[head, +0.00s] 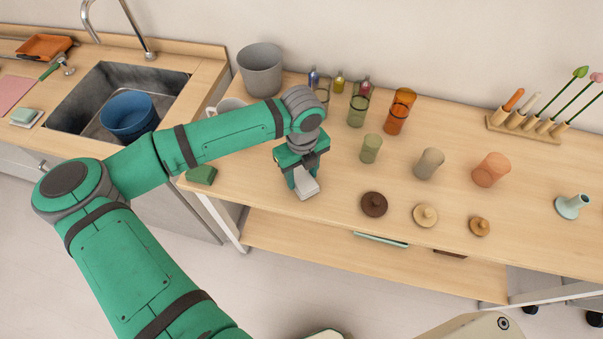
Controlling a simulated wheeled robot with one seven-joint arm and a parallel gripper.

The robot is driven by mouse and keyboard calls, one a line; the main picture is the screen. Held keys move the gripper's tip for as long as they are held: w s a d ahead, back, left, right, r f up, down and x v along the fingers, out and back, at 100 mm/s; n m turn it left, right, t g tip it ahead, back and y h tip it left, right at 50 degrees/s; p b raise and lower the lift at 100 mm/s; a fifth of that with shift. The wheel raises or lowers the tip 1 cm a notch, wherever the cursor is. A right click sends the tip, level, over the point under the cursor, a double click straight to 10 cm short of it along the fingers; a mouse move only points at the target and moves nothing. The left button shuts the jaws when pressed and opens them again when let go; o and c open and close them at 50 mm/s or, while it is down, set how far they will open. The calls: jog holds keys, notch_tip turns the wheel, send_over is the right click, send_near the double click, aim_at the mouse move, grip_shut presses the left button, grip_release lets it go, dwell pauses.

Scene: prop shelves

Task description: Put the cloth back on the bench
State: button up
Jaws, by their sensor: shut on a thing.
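My gripper (303,178) is over the wooden bench (335,205), left of the dark brown lid and pointing down. It is shut on a pale grey-white piece that looks like the folded cloth (307,189). The cloth sticks out below and in front of the fingers, and its upper part is hidden by the gripper. It is at or just above the bench top near the front edge; I cannot tell whether it touches the wood.
A green block (200,175) lies left of my gripper. A grey pot (260,69) and several glasses stand behind. A dark brown lid (374,204), a green cup (371,148) and other cups and lids stand to the right. A sink (85,95) holds a blue bowl (128,113).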

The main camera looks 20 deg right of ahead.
jog(key=o, duration=0.9)
jog(key=shift+a+f, duration=0.1)
jog(key=shift+o, duration=0.2)
